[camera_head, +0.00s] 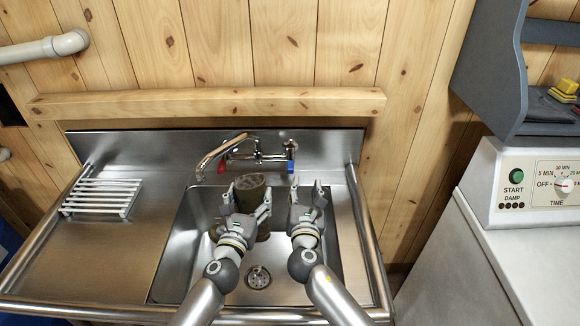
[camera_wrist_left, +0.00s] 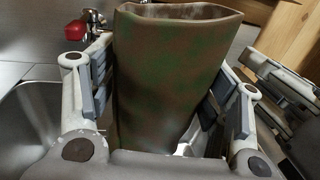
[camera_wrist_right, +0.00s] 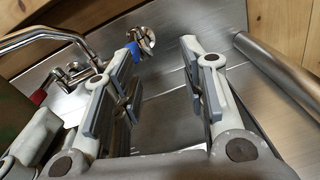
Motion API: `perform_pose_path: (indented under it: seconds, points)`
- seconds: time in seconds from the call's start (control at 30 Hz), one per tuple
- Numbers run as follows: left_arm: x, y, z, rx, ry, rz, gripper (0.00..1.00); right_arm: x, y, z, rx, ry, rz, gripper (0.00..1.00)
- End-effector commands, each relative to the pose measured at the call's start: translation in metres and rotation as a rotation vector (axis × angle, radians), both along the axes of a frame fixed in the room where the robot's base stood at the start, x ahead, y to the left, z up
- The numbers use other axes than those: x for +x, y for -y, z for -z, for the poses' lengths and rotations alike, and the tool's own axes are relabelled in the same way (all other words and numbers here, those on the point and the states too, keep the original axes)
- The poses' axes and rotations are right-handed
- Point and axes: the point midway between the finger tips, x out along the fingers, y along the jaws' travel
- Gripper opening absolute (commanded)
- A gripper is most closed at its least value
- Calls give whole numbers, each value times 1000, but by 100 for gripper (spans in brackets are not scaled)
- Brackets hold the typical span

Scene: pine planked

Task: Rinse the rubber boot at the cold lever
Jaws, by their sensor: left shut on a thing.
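The rubber boot (camera_head: 251,188), mottled green and brown, stands with its open top up over the sink basin. My left gripper (camera_head: 248,203) is shut on its shaft, with a finger on each side, as the left wrist view shows the boot (camera_wrist_left: 170,80). Its foot is mostly hidden below the gripper. The blue cold lever (camera_head: 291,167) is at the right end of the wall tap (camera_head: 258,155); it also shows in the right wrist view (camera_wrist_right: 134,51). My right gripper (camera_head: 306,190) is open and empty, just in front of and below the blue lever.
A red lever (camera_head: 221,168) is at the tap's left. The curved spout (camera_head: 212,154) reaches left of the boot. The basin has a drain (camera_head: 258,277). A white rack (camera_head: 102,197) lies on the left drainboard. A dryer (camera_head: 520,200) stands right.

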Motion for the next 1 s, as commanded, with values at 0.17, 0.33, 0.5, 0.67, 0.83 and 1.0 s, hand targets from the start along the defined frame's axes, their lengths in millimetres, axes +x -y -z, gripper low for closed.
perform_pose_path:
  seconds: [0.17, 0.33, 0.5, 0.67, 0.83, 1.0]
  points:
    - [0, 0, -1, 0, 2, 0, 27, -22, -34, -4, -157, 24, -42, 39]
    - [0, 0, -1, 0, 2, 0, 27, -20, -41, -6, -203, 33, -52, 39]
    - [0, 0, -1, 0, 2, 0, 27, 2, -40, -6, -203, 34, -52, 39]
    - [0, 0, -1, 0, 2, 0, 27, 29, -39, -6, -203, 34, -51, 39]
    - [0, 0, -1, 0, 2, 0, 27, 54, -39, -6, -202, 33, -53, 39]
    - [0, 0, -1, 0, 2, 0, 27, 74, -38, -6, -203, 33, -52, 39]
